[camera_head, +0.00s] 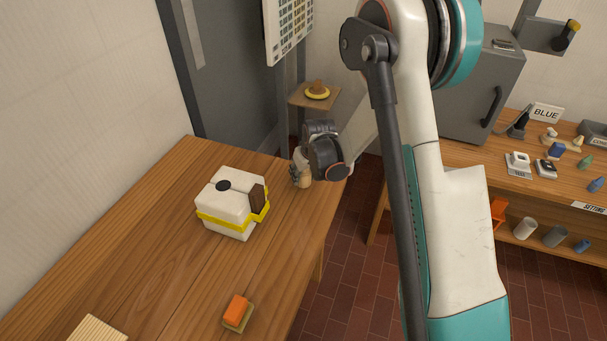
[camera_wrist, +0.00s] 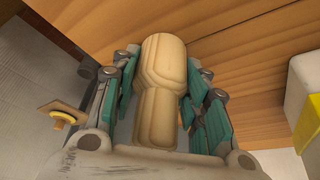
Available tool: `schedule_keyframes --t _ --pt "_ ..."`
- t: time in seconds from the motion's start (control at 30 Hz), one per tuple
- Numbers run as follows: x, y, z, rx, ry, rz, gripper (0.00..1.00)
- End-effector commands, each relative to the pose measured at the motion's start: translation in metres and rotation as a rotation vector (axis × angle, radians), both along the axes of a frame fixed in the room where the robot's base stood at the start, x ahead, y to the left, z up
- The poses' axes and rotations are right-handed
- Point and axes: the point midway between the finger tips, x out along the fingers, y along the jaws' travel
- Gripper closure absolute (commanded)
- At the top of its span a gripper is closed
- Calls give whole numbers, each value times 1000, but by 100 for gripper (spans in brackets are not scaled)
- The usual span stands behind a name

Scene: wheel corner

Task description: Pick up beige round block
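The beige round block (camera_wrist: 160,95) fills the middle of the wrist view, with a rounded, wider far end and a narrower near part. It stands between the fingers of my gripper (camera_wrist: 163,72), with teal pads close on both sides. Whether the pads press on it cannot be told. In the head view the block (camera_head: 304,181) is a small pale shape at the table's far right edge, partly hidden by my gripper (camera_head: 299,170). Whether it touches the wood is not clear.
On the same wooden table (camera_head: 160,270) are a white box with a yellow band (camera_head: 229,203), an orange block on a small base (camera_head: 236,311) and a ribbed beige piece (camera_head: 97,330). A small shelf (camera_head: 299,97) holds a yellow ringed item. A second table with several items stands right.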

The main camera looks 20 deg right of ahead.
Motion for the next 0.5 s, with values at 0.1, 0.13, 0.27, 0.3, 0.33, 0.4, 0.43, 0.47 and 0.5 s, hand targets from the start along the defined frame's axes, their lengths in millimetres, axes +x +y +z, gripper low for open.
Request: schedule_keyframes --t 0.1,0.13,0.27,0.3,0.33,0.4,0.43,0.47,0.5 --pt "0 0 0 0 -1 0 100" --pt "0 0 0 0 -1 0 100" --pt "0 0 1 0 -1 0 100" --pt "0 0 2 0 -1 0 100" --pt "0 0 3 0 -1 0 100" --pt "0 0 7 0 -1 0 100" --pt "0 0 9 0 -1 0 100" --pt "0 0 12 0 -1 0 100" --pt "0 0 16 0 -1 0 100"
